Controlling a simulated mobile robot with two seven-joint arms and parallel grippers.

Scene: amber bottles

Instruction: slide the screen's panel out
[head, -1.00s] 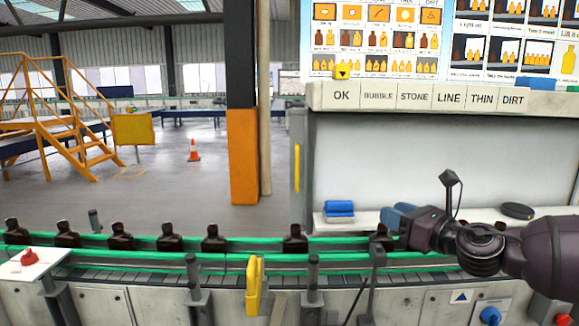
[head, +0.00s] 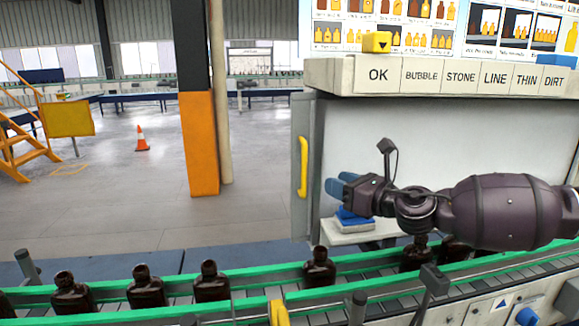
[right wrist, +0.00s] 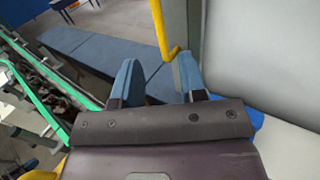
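The screen's panel (head: 301,210) is a grey upright edge at the left end of the white screen (head: 470,130). A yellow handle (head: 302,166) is fixed upright on it. My right gripper (head: 338,188) has blue fingers and points left, a short way right of the handle in the head view. In the right wrist view the fingers (right wrist: 157,78) are apart with nothing between them. The handle (right wrist: 160,30) shows just beyond them, its lower end near the right fingertip. I cannot tell whether they touch. My left gripper is not in view.
A conveyor with green rails (head: 180,283) carries several dark bottles below the screen. Blue cloths (head: 352,217) lie on a shelf under my right gripper. A label ledge (head: 440,76) runs above the screen. An orange and black post (head: 198,140) stands behind, left of the panel.

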